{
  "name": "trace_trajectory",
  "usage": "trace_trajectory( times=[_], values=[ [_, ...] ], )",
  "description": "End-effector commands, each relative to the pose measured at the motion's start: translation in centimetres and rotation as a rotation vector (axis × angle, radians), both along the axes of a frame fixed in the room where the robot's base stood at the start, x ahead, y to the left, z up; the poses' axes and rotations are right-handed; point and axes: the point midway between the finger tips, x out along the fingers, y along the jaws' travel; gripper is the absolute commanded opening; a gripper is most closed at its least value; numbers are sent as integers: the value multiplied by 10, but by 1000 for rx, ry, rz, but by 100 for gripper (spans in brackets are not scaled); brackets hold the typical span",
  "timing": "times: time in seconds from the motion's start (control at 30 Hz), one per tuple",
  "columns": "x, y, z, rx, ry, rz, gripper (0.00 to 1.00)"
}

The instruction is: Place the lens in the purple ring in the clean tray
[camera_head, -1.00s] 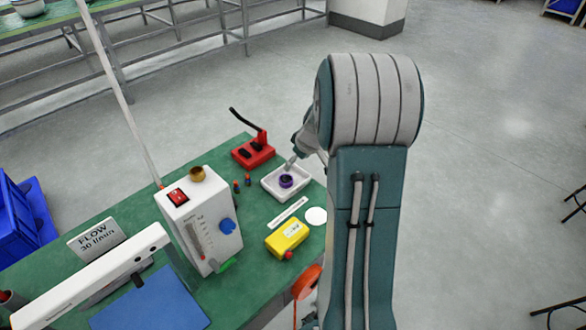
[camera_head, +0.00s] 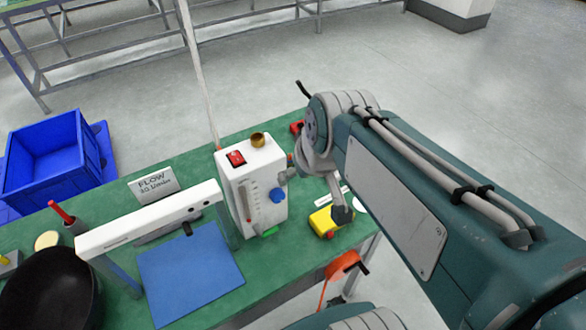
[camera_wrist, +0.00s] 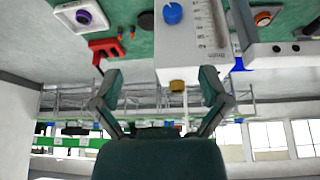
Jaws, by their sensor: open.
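The white tray (camera_wrist: 101,18) shows at the upper left of the wrist view, with the purple ring (camera_wrist: 83,17) in it. I cannot tell whether the lens lies inside the ring. My gripper (camera_wrist: 161,80) is open, and nothing shows held between its two fingers. It is apart from the tray, with the white flow meter box (camera_wrist: 188,45) beyond its fingers. The box has a blue knob (camera_head: 278,195) and a brass-coloured cap (camera_head: 258,139).
A red tool (camera_wrist: 105,48) stands near the tray. A yellow device (camera_head: 325,222) is beside the box on the green bench. A blue mat (camera_head: 190,262), white arch (camera_head: 150,220) and dark bowl (camera_head: 50,290) occupy the left.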

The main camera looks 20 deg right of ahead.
Motion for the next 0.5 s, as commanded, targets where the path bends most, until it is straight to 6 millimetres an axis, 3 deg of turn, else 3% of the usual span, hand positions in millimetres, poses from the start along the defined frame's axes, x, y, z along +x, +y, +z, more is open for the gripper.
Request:
trace_trajectory(
  times=[0.1,0.2,0.5],
  values=[
    [-30,14,3,1,-28,-19,95],
    [-45,18,3,4,-38,-38,95],
    [-51,20,2,5,-41,-52,95]
  ],
)
